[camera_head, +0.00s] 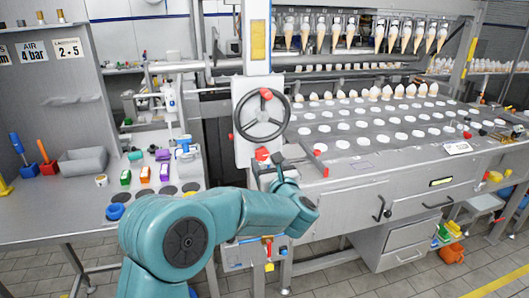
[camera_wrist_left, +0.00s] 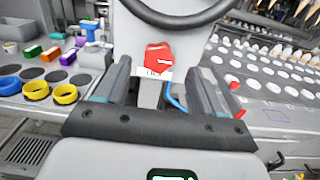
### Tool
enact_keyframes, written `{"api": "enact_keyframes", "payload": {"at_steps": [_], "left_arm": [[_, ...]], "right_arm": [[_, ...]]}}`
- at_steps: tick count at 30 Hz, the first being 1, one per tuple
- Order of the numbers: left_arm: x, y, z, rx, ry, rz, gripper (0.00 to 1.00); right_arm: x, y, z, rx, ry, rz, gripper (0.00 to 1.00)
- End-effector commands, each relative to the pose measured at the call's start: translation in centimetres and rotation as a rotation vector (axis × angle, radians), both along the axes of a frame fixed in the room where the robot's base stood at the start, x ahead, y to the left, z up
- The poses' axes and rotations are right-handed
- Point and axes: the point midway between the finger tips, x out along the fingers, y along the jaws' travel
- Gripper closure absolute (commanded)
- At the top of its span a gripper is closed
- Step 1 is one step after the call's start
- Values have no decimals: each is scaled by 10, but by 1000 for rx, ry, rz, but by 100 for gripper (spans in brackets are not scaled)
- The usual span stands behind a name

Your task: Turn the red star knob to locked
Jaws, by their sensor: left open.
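The red star knob (camera_wrist_left: 159,56) shows in the left wrist view on the machine's light upright panel, with a white mark on its face. A white label with partly hidden lettering sits just below it. In the head view the knob (camera_head: 262,154) is a small red shape below the handwheel. My left gripper (camera_wrist_left: 156,75) is open, with one grey finger to each side of the knob in the picture. The fingers look apart from it; the remaining depth is hard to tell. In the head view the left gripper (camera_head: 272,168) is small and partly hidden by my arm. My right gripper is not in view.
A black handwheel (camera_head: 262,114) stands just above the knob. A blue cable (camera_wrist_left: 174,98) runs beside the label. To the right lies the conveyor (camera_head: 345,138) with rows of white items. On the left, a workbench (camera_head: 50,214) holds coloured blocks and a grey bin (camera_head: 83,161).

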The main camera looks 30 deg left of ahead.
Motion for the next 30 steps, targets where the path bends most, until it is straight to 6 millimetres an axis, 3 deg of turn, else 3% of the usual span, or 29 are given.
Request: {"api": "enact_keyframes", "payload": {"at_steps": [6, 17, 18, 23, 30], "left_arm": [[19, 24, 1, 0, 1, 2, 32], [23, 29, -1, 0, 1, -1, 32], [23, 29, -1, 0, 1, -1, 35], [23, 29, -1, 0, 1, 0, 86], [23, 29, -1, 7, 10, -1, 86]], "right_arm": [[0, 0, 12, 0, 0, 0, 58], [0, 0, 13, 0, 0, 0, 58], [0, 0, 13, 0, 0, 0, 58], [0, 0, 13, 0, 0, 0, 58], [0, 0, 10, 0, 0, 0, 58]]}}
